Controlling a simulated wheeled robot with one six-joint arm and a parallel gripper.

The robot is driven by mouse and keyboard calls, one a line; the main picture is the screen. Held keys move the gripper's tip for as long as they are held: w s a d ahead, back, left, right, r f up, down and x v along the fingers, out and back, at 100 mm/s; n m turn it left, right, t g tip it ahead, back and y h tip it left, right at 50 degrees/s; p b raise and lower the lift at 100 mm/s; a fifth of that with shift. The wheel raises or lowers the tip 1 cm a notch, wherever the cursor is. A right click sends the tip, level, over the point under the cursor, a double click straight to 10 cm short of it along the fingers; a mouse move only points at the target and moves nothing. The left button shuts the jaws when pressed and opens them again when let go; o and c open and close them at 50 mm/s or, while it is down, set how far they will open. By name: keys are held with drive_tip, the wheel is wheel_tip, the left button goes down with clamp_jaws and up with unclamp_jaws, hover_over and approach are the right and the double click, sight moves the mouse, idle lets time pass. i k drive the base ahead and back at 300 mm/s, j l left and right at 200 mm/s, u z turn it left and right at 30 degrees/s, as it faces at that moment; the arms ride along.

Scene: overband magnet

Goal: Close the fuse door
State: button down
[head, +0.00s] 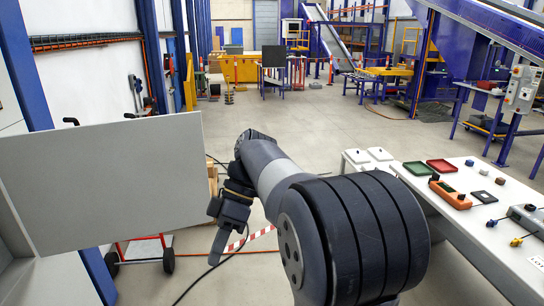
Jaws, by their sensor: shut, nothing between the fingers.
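The fuse door (105,185) is a large flat light-grey panel on the left. It stands open, swung out from a grey cabinet (12,235) that is cut off by the left picture edge. My gripper (214,261) is near the middle, just right of the door's free edge, with its dark fingers pointing down. It is shut and empty. It appears apart from the door, though the depth between them is hard to judge. The cabinet's inside is mostly hidden behind the door.
A red hand truck (145,250) stands behind the door. The floor ahead is mostly clear, with a black cable across it.

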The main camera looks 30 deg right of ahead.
sight(76, 188)
drive_tip(key=i+l+z, duration=0.2)
drive_tip(key=i+z, duration=0.15)
drive_tip(key=i+l+z, duration=0.1)
drive_tip(key=i+z, duration=0.25)
